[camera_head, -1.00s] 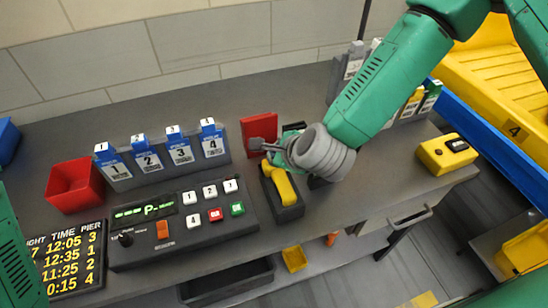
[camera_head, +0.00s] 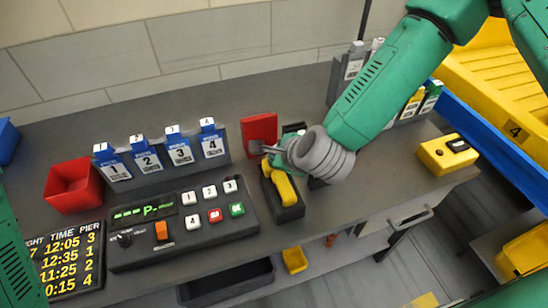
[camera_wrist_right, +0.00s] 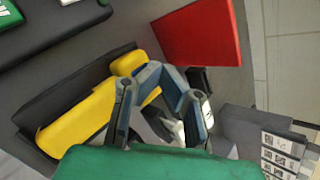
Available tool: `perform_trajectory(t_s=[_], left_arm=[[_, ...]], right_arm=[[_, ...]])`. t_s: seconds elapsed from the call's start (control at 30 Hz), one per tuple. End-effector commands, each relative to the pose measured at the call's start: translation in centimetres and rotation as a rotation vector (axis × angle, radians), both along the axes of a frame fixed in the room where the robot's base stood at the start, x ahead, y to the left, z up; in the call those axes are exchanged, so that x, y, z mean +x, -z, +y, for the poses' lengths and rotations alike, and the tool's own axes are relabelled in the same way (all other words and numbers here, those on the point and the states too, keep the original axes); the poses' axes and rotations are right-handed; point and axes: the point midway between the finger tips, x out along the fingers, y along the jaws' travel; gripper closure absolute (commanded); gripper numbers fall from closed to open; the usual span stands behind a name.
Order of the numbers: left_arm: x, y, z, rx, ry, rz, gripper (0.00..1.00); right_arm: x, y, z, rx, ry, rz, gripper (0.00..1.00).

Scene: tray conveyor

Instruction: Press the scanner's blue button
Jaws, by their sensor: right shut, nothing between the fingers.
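The yellow scanner (camera_head: 284,184) lies in a dark cradle (camera_head: 292,212) to the right of the keypad console. It also shows in the right wrist view (camera_wrist_right: 76,119), left of my fingers. My right gripper (camera_head: 256,148) is shut and empty, over the head end of the scanner and in front of a red panel (camera_head: 260,128). In the right wrist view, the gripper (camera_wrist_right: 168,126) is beside the scanner's head end; I cannot tell whether it touches. My left gripper is out of view.
The keypad console (camera_head: 190,246) with several buttons and a row of numbered card holders (camera_head: 172,168) stand left of the scanner. A red bin (camera_head: 75,186) is farther left. A yellow box with a dark top (camera_head: 447,154) sits at the right counter edge.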

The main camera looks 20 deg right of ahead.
Motion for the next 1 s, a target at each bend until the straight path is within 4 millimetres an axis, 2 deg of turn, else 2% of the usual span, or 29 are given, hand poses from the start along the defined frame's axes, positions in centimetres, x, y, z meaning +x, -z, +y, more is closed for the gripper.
perform_trajectory(t_s=[0.3,0.67,1.0], left_arm=[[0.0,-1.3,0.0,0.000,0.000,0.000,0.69],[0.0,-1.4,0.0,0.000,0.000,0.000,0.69],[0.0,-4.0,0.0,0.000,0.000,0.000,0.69]], right_arm=[[0.0,-1.6,0.0,0.000,0.000,0.000,1.00],[0.0,-1.7,0.0,0.000,0.000,0.000,1.00],[0.0,-4.9,0.0,0.001,0.001,0.000,1.00]])
